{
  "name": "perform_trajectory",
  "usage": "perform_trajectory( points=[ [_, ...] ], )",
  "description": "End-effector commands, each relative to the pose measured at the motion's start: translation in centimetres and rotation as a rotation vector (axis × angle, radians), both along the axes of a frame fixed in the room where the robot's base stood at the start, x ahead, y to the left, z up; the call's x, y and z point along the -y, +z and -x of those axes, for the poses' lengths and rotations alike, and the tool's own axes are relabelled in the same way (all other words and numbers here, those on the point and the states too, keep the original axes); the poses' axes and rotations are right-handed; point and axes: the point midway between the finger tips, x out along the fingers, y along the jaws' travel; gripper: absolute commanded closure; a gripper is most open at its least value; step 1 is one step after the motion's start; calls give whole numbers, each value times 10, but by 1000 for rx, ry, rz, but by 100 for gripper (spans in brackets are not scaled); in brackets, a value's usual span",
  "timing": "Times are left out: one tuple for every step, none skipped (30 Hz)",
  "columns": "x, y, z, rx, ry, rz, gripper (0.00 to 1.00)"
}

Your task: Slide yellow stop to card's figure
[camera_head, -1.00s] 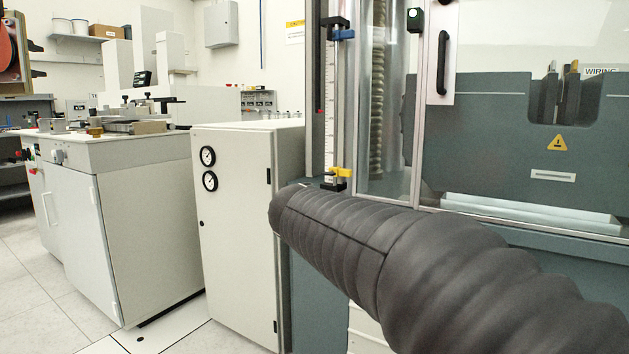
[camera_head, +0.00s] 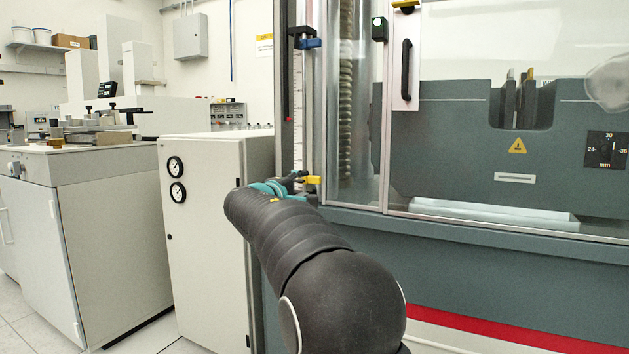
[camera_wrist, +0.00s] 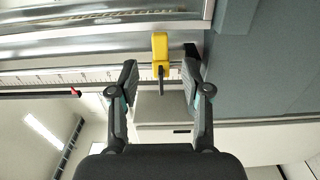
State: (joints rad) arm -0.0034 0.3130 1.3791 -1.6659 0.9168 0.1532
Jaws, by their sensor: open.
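The yellow stop (camera_head: 311,180) sits low on the upright scale (camera_head: 298,130) at the left edge of the machine. In the wrist view the yellow stop (camera_wrist: 160,47) lies between and slightly beyond my two fingertips, with a gap on each side. My gripper (camera_wrist: 161,66) is open and empty. In the head view my gripper (camera_head: 285,185) is beside the stop and partly hidden by my arm. A blue stop (camera_head: 310,43) is near the top of the scale. A black panel (camera_head: 606,150) shows 24, 30, 36 and mm, with a pointer towards 30. I cannot make out a separate card.
A clear guard door with a black handle (camera_head: 406,70) is right of the scale. A pale cabinet with gauges (camera_head: 205,230) stands close on the left. In the wrist view a red pointer (camera_wrist: 75,92) lies beside the scale, left of my fingers.

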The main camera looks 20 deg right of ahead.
Motion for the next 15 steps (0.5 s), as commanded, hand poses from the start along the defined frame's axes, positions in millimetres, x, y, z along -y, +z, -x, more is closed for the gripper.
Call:
perform_trajectory(
  points=[
    [9,0,-6,-1,-3,0,52],
    [13,1,-10,-1,-2,-1,52],
    [19,0,-14,-1,-3,0,52],
    [24,1,-18,-1,-3,-1,52],
    [28,1,-21,-1,-2,-1,52],
    [33,0,-26,-1,-2,-1,52],
    [37,1,-28,-1,-3,-1,52],
    [42,1,-31,0,-3,-1,52],
    [46,0,-35,0,-2,-1,52],
    [49,0,-37,0,-2,-1,52],
    [52,1,-40,0,-2,-1,52],
    [55,1,-42,0,-2,-1,52],
    [58,1,-44,0,-2,-1,52],
    [60,0,-46,-1,-2,-2,52],
    [62,0,-47,-1,-1,-2,52]
  ],
)
